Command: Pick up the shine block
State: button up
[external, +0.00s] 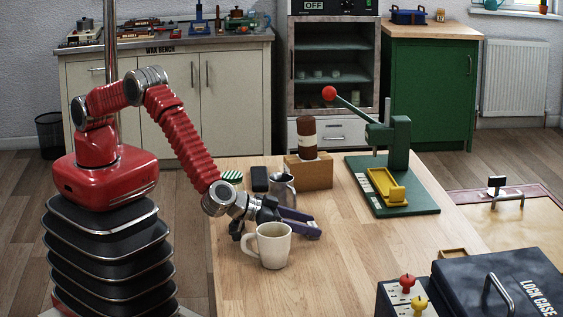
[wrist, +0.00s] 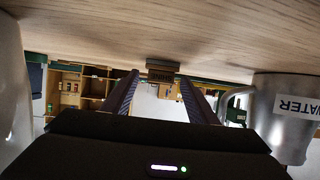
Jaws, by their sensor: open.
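In the wrist view, which is upside down, a small brownish block (wrist: 161,72) with lettering too small to read stands on the table ahead, between the lines of my fingers. It looks like the shine block, and I cannot pick it out surely in the external view. My gripper (external: 300,226) is low over the table, between the white mug and the metal jug. It also shows in the wrist view (wrist: 158,92), with its two dark fingers apart and nothing between them. The block is beyond the fingertips, and they do not touch it.
The white mug (external: 273,247) stands close on the near side. The metal jug (external: 284,187), marked WATER, stands on the far side. The front middle of the table is clear.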

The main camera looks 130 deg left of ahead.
jog(key=shift+c, duration=0.4)
jog(key=c, duration=1)
jog(key=shift+c, duration=0.2)
notch_tip(320, 180, up, 10)
